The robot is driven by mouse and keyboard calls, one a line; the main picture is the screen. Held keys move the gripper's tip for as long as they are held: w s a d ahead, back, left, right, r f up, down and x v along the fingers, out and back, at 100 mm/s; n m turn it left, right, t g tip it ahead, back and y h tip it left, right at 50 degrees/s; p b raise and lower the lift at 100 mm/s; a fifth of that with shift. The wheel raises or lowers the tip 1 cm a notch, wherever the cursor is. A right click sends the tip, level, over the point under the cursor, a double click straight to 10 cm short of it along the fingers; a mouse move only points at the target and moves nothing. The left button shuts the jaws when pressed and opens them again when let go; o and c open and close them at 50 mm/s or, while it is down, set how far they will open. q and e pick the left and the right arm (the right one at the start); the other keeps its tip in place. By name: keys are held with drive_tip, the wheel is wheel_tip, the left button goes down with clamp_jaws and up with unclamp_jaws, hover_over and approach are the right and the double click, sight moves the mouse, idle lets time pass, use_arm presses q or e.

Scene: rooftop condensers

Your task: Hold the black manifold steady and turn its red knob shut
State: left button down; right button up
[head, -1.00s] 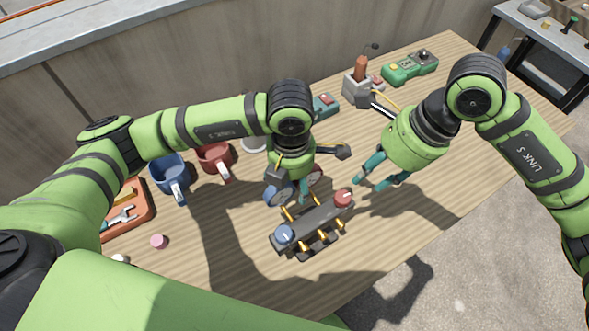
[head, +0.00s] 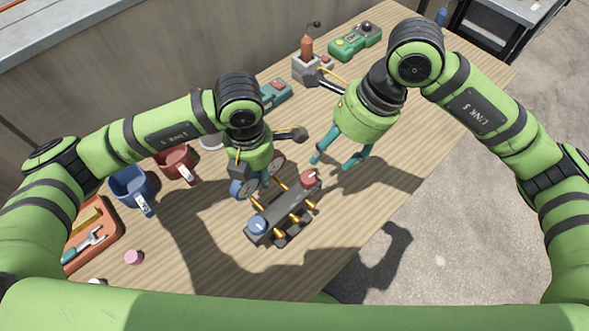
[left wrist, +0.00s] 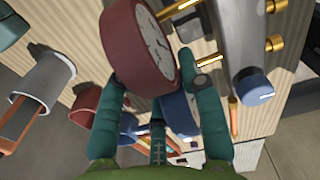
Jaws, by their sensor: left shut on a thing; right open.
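The black manifold (head: 285,210) lies slantwise on the wooden bench, with brass fittings along its sides. Its red knob (head: 309,179), with a white mark on top, is at the far right end; its blue knob (head: 257,225) is at the near left end. My left gripper (head: 265,182) is shut on the manifold at its gauge side; the exact contact is partly hidden. The left wrist view shows the red gauge (left wrist: 140,45) between the fingers and the manifold body (left wrist: 238,45) beside them. My right gripper (head: 332,164) is open and empty, just beyond the red knob, apart from it.
A blue mug (head: 130,190), a red mug (head: 175,161) and an orange tool tray (head: 108,238) stand at left. A pink cap (head: 133,257) lies near the tray. A teal box (head: 276,95) and a green meter (head: 355,41) are at the back. Bench right of the manifold is clear.

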sight(309, 177)
drive_tip(key=a+f+m+t, duration=0.1)
drive_tip(key=f+m, duration=0.1)
drive_tip(key=f, duration=0.1)
drive_tip(key=a+f+m+t, duration=0.1)
drive_tip(key=f+m, duration=0.1)
drive_tip(key=f, duration=0.1)
drive_tip(key=a+f+m, duration=0.1)
drive_tip(key=f+m, duration=0.1)
drive_tip(key=f, duration=0.1)
drive_tip(key=shift+s+a+f+m+t, duration=0.1)
drive_tip(key=shift+s+a+m+t, duration=0.1)
drive_tip(key=shift+a+m+t, duration=0.15)
idle(0.4)
drive_tip(key=c, duration=1.1)
